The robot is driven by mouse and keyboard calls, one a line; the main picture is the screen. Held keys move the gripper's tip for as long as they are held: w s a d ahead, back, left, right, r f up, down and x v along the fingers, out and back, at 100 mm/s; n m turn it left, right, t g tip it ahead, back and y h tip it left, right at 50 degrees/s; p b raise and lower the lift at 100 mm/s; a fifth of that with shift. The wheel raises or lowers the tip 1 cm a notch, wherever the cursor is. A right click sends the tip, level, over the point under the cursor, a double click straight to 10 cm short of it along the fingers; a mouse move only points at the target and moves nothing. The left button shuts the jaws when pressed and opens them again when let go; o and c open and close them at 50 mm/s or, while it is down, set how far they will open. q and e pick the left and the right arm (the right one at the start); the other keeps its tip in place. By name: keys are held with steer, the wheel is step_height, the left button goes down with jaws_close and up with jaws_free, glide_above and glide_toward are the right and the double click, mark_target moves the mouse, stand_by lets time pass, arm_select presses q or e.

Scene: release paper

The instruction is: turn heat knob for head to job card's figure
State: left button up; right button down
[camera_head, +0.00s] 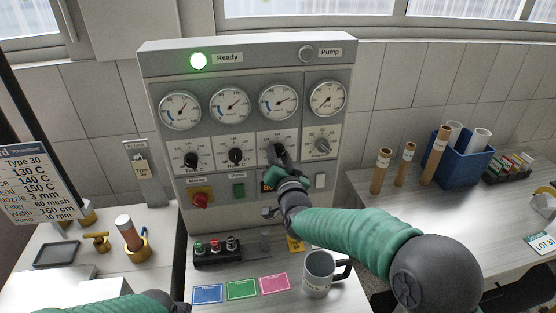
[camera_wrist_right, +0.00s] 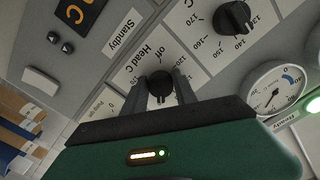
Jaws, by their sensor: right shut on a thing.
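The head heat knob (camera_wrist_right: 160,86), black and round, sits on a white plate marked "Head C" and "off" in the right wrist view. My right gripper (camera_wrist_right: 159,92) is shut on it, one finger on each side. In the head view my right gripper (camera_head: 279,160) covers most of this third knob in the row; its pointer setting cannot be read. The head gauge (camera_head: 279,101) above has its needle toward the right. The job card (camera_head: 38,185) at the left is partly cut off; its "ead" line reads 150 C. My left gripper is out of view.
Other knobs (camera_head: 236,157) flank the held one. Below are a red switch (camera_head: 201,199) and a green button (camera_head: 239,190). A grey mug (camera_head: 319,275) stands under my right forearm, near coloured cards (camera_head: 242,289). Cardboard tubes (camera_head: 381,171) and a blue bin (camera_head: 463,166) stand right.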

stand_by(0.3)
steer(key=c, duration=1.3)
jaws_free()
steer(key=shift+r, duration=0.1)
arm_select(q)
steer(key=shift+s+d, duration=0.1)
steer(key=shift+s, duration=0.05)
arm_select(e)
steer(key=o, duration=0.3)
steer(key=shift+s+d, duration=0.15)
arm_select(q)
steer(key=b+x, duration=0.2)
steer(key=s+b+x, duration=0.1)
steer(key=b, duration=0.1)
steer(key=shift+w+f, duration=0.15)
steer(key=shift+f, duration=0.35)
arm_select(e)
steer(key=s+d, duration=0.3)
steer(key=s, duration=1.3)
steer(key=shift+s+d, duration=0.15)
